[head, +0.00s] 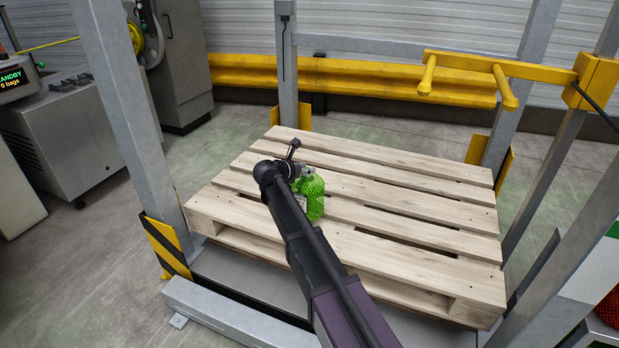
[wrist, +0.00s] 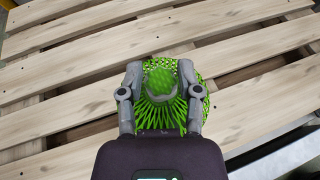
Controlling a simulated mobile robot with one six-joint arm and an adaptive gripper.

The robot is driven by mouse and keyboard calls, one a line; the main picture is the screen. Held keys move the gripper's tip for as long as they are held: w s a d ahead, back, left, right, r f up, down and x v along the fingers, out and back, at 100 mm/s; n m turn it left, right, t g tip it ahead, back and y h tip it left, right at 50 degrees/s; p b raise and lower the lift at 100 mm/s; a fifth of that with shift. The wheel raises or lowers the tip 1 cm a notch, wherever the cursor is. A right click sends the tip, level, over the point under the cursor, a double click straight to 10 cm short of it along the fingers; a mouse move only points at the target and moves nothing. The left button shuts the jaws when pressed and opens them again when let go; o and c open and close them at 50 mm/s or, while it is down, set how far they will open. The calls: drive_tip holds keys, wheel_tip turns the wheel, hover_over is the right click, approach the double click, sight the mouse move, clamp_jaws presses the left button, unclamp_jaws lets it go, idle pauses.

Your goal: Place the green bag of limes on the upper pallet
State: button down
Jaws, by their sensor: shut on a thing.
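The green net bag of limes (head: 310,197) is at my gripper, over the middle of the wooden pallet (head: 445,258). In the wrist view the bag (wrist: 160,85) sits between the two grey fingers of my gripper (wrist: 160,78), which are shut on its gathered top. The bag looks upright. It appears to be on or very close to the slats; I cannot tell whether it touches them. My arm hides part of the bag in the head view. The pallet (wrist: 60,85) fills most of the wrist view and its slats are otherwise bare.
Grey posts stand around the pallet, one at the left (head: 130,120). A yellow bar with prongs (head: 480,68) juts in at the upper right. A yellow guard rail (head: 370,78) runs behind. A red net bag (head: 610,308) shows at the right edge. A grey machine (head: 70,135) stands left.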

sight(305, 176)
drive_tip(key=shift+f+b, duration=1.6)
drive_tip(key=shift+f, duration=0.2)
drive_tip(key=shift+c, duration=1.5)
unclamp_jaws()
drive_tip(key=shift+r, duration=0.2)
drive_tip(key=p+v, duration=0.4)
drive_tip(key=v, duration=0.8)
drive_tip(key=shift+p, duration=0.3)
drive_tip(key=shift+d+f, duration=0.1)
